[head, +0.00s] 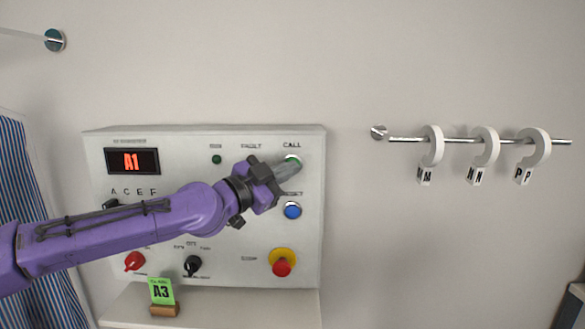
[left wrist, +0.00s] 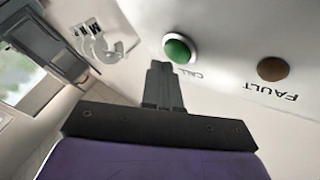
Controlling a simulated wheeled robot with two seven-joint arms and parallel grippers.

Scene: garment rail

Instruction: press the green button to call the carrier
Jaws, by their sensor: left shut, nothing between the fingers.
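The green button (head: 293,160) sits under the word CALL at the upper right of the control panel (head: 110,240). In the head view my left gripper (head: 296,166) covers most of it, and only its rim and a little green show. In the left wrist view the green button (left wrist: 178,49) is in full sight. There my left gripper (left wrist: 160,68) is shut and empty, with its fingertips just beside and below the button in the picture. I cannot tell whether they touch it. My right gripper is in neither view.
The panel display (head: 132,161) reads A1. A blue button (head: 292,210) and a red stop knob (head: 282,266) are below the green button. A green A3 card (head: 161,291) stands on the ledge. A rail (head: 455,141) with white hooks is at the right. Striped cloth (head: 18,180) hangs left.

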